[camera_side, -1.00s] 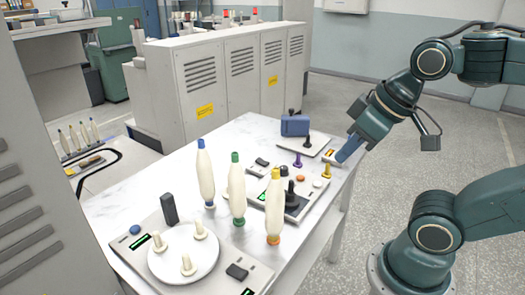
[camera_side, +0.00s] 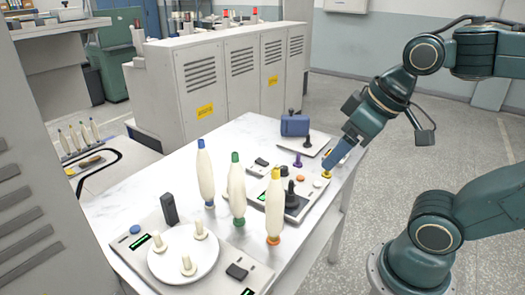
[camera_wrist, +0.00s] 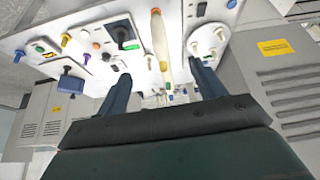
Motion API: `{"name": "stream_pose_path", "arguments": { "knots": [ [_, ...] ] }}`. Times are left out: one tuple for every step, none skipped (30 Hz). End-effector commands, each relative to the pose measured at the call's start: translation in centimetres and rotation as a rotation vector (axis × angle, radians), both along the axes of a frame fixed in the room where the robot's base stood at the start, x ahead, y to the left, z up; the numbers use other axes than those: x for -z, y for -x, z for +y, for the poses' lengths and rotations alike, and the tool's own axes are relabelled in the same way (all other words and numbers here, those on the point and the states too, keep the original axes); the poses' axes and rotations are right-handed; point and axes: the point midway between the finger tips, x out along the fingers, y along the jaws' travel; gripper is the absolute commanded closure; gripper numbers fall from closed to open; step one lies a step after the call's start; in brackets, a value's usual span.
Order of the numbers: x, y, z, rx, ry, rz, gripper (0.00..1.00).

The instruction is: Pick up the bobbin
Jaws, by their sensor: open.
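Three white bobbins stand upright on the table in the side view: one with a blue top (camera_side: 205,178), one with a green top (camera_side: 237,195) and one with a yellow top (camera_side: 274,208). My gripper (camera_side: 331,165) is open and empty above the right edge of the table, apart from the bobbins and to their right. In the wrist view a pale bobbin with a yellow tip (camera_wrist: 159,38) shows above the gap between my open fingers (camera_wrist: 160,72). The farther bobbins are hard to tell apart there.
A machine with a round white plate and pegs (camera_side: 200,254) stands at the table's front left. A unit with a black knob (camera_side: 291,201) is beside the bobbins. Small coloured spools, including a purple one (camera_side: 298,160), and a blue box (camera_side: 295,126) are at the back. Grey cabinets (camera_side: 223,80) stand behind.

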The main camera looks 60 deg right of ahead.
Motion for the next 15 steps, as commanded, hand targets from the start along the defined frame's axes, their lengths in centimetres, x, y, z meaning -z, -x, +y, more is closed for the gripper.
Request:
{"name": "stream_pose_path", "arguments": {
  "knots": [
    [-0.2, -0.6, 0.1, -0.013, 0.001, 0.005, 0.31],
    [-0.3, -1.0, 0.2, -0.025, 0.002, 0.007, 0.31],
    [-0.5, -1.5, 0.3, -0.043, 0.004, 0.01, 0.31],
    [-0.6, -2.0, 0.4, -0.056, 0.005, 0.012, 0.31],
    [-0.8, -2.6, 0.5, -0.073, 0.005, 0.014, 0.31],
    [-1.0, -3.3, 0.6, -0.095, 0.007, 0.018, 0.31],
    [-1.1, -3.9, 0.7, -0.113, 0.007, 0.02, 0.31],
    [-1.2, -4.5, 0.8, -0.132, 0.008, 0.023, 0.31],
    [-1.4, -5.4, 0.9, -0.157, 0.007, 0.026, 0.31],
    [-1.5, -6.1, 1.0, -0.176, 0.007, 0.028, 0.31],
    [-1.6, -6.7, 1.0, -0.196, 0.007, 0.03, 0.31],
    [-1.7, -7.6, 1.1, -0.222, 0.005, 0.031, 0.31],
    [-1.7, -8.3, 1.1, -0.241, 0.004, 0.032, 0.31],
    [-1.7, -8.9, 1.1, -0.259, 0.002, 0.034, 0.31],
    [-1.7, -9.8, 1.2, -0.286, 0.001, 0.035, 0.31]
  ]
}}
